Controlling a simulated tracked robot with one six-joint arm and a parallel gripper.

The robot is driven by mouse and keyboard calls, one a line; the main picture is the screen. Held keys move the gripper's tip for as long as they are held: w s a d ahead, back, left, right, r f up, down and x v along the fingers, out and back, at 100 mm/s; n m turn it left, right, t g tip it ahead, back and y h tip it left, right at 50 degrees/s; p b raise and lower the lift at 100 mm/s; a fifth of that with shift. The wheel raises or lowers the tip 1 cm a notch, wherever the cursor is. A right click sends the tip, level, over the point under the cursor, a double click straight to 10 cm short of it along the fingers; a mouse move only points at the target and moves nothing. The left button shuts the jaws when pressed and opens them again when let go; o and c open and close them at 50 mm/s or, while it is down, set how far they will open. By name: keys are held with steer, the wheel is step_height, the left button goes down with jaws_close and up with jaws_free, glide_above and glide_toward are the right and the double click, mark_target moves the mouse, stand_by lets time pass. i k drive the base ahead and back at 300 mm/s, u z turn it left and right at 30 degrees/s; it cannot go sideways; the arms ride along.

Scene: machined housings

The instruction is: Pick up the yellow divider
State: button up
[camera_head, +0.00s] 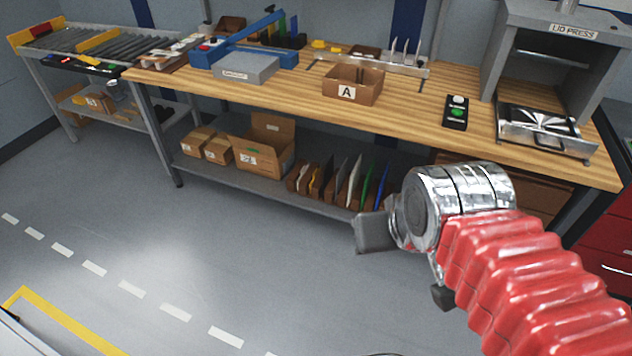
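I see a grey finger part from the side, with nothing visible held. The wrist hides much of the gripper, so its opening is unclear.
Cardboard boxes (263,146) stand on the lower shelf left of the rack. The wooden bench top (415,116) overhangs the shelf and carries a box marked A (352,86). A lid press (548,70) stands at the right. The floor in front is clear.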

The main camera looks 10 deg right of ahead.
mark_target(317, 172)
steer(key=u, duration=1.15)
steer(key=i, duration=2.75)
